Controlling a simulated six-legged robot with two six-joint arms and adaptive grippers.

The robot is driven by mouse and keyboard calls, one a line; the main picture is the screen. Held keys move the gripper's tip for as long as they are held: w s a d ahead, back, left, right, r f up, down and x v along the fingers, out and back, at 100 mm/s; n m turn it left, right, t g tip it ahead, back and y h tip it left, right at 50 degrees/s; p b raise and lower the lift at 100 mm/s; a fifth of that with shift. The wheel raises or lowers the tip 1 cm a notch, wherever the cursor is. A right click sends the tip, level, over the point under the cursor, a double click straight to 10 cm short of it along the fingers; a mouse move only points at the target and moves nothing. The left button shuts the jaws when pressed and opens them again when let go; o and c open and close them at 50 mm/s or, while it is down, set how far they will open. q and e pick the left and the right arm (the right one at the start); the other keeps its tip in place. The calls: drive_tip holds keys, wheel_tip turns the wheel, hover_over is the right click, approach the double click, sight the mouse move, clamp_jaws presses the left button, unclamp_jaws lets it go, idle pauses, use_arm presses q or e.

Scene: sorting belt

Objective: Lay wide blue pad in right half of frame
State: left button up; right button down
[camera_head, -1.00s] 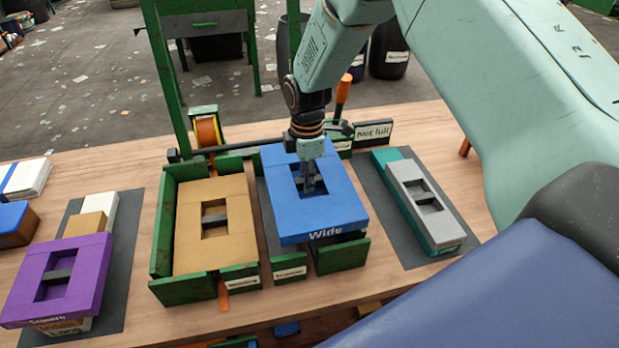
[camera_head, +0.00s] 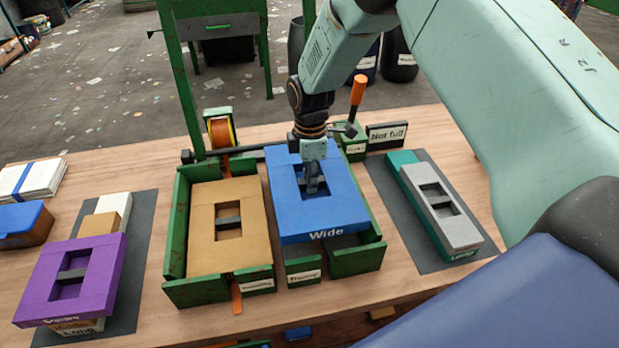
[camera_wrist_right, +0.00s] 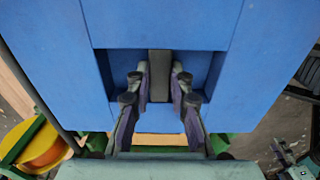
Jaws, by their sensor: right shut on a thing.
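The wide blue pad (camera_head: 324,217), labelled "Wide", is over the right half of the green frame (camera_head: 370,258). My right gripper (camera_head: 313,188) reaches into the pad's recess from above and is shut on its grip bar. In the right wrist view the fingers (camera_wrist_right: 157,88) close around the dark bar (camera_wrist_right: 159,75) inside the blue pad (camera_wrist_right: 270,50). The pad's near edge looks raised above the frame's front wall; I cannot tell whether its far edge touches anything. A tan pad (camera_head: 245,250) lies in the frame's left half. My left gripper is not in view.
A purple pad (camera_head: 105,265) rests on a stack at the left. A grey pad (camera_head: 463,232) lies on a teal block on a dark mat (camera_head: 410,235) at the right. A "Not full" sign (camera_head: 386,134) and an orange-handled lever (camera_head: 357,90) stand behind the frame.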

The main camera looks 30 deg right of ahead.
drive_tip(key=shift+a+r, duration=0.25)
drive_tip(key=shift+a, duration=0.7)
drive_tip(key=shift+d+f, duration=0.25)
drive_tip(key=shift+d, duration=0.35)
drive_tip(key=shift+a+r+p, duration=0.15)
drive_tip(key=shift+r+p, duration=0.05)
drive_tip(key=shift+p, duration=0.2)
drive_tip(key=shift+a, duration=0.2)
drive_tip(key=shift+d+f, duration=0.3)
drive_tip(key=shift+f, duration=0.05)
wheel_tip(320, 180, down, 8)
drive_tip(key=b, duration=0.4)
drive_tip(key=shift+r+b, duration=0.25)
drive_tip(key=shift+b, duration=0.15)
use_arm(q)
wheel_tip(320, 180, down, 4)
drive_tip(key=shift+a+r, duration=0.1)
use_arm(e)
drive_tip(key=shift+w+a+r, duration=0.1)
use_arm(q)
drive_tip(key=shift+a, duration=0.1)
